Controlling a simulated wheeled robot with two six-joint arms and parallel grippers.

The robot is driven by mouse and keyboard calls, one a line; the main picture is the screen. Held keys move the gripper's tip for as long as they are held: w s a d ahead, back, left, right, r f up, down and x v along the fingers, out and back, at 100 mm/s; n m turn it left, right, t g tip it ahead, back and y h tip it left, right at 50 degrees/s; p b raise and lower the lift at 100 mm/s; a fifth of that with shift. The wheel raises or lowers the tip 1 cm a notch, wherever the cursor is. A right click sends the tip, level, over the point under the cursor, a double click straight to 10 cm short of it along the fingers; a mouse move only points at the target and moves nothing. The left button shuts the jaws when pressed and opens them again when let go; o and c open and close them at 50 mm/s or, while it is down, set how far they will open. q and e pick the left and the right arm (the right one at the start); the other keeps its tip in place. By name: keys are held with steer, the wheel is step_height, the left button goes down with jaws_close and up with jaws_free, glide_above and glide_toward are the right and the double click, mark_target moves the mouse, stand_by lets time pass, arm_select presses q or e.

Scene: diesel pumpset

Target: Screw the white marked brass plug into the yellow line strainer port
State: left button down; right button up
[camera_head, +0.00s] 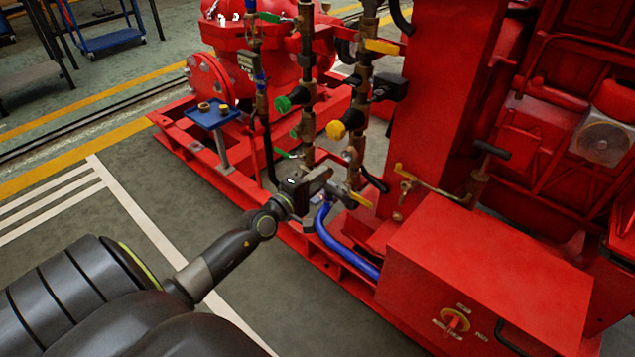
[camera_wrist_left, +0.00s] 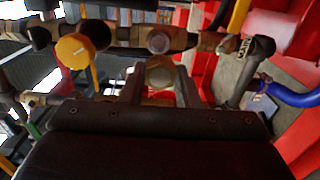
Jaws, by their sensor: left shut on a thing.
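My left gripper (camera_head: 326,180) reaches in from the left to the lower end of the yellow-marked pipe line (camera_head: 354,98). In the left wrist view its two fingers (camera_wrist_left: 160,76) are shut on a round brass piece, which looks like the brass plug (camera_wrist_left: 160,74). No white mark can be made out on it. Just beyond it is the horizontal-looking brass pipe with a round fitting (camera_wrist_left: 158,40), likely the strainer port. The plug appears close to this fitting; whether they touch cannot be told. In the head view the gripper hides the plug. My right gripper is not in view.
A yellow knob (camera_head: 337,130) and a green knob (camera_head: 283,104) stick out from the pipes. A small blue tray (camera_head: 214,121) holds brass pieces. A blue hose (camera_head: 338,250) curves below the gripper, beside a red box (camera_head: 480,270).

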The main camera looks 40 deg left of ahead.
arm_select(q)
steer(key=shift+a+r, duration=0.1)
steer(key=shift+r, duration=0.05)
steer(key=shift+w+d+n, duration=0.1)
steer(key=shift+w+n, duration=0.8)
steer(key=shift+n, duration=3.15)
steer(key=shift+w+d+n, duration=0.15)
steer(key=shift+w+n, duration=0.8)
steer(key=shift+n, duration=3.05)
steer(key=shift+w+d+n, duration=0.1)
steer(key=shift+w+n, duration=0.8)
steer(key=shift+n, duration=3.15)
